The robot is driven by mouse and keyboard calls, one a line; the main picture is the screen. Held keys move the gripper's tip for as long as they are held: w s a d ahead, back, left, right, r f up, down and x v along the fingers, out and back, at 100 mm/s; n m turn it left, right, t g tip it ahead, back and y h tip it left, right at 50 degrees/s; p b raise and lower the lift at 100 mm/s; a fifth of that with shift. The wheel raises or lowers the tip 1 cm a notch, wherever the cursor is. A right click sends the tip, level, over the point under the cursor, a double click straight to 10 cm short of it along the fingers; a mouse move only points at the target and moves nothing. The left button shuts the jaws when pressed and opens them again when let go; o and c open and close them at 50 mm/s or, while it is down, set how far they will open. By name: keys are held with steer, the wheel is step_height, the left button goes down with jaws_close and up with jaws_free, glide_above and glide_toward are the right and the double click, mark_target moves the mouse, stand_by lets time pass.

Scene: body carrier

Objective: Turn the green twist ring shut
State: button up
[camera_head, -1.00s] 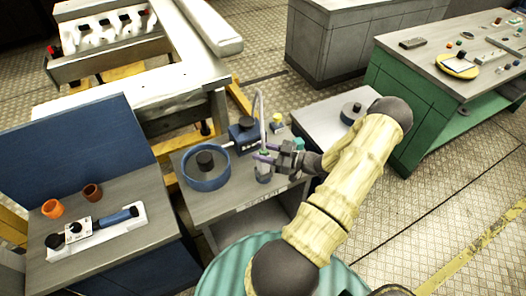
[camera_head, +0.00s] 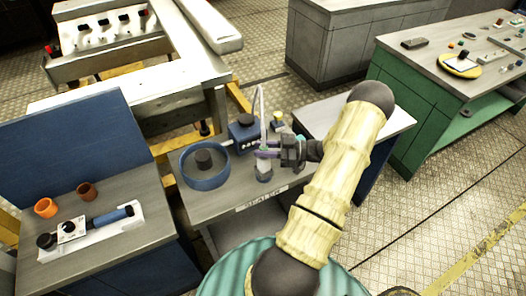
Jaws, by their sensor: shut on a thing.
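A small clear vessel (camera_head: 264,172) stands upright near the right side of the grey bench. A thin pale tube or rod rises above it. My gripper (camera_head: 265,151) reaches in from the right, with its purple fingers shut at the vessel's neck. The green twist ring is at this neck, mostly hidden between the fingers; only a trace of green shows. How far the ring is turned cannot be told.
A blue round tub (camera_head: 206,181) with a dark centre stands left of the vessel. A blue box (camera_head: 244,137) with a black knob and a small yellow-topped item (camera_head: 277,118) stand behind. A pale side table (camera_head: 318,112) lies right, partly behind my arm.

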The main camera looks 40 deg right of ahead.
steer(key=o, duration=1)
steer(key=shift+s, duration=0.1)
steer(key=b+v, duration=0.5)
steer(key=v, duration=1.2)
steer(key=shift+s+d, duration=0.1)
steer(key=shift+s, duration=0.05)
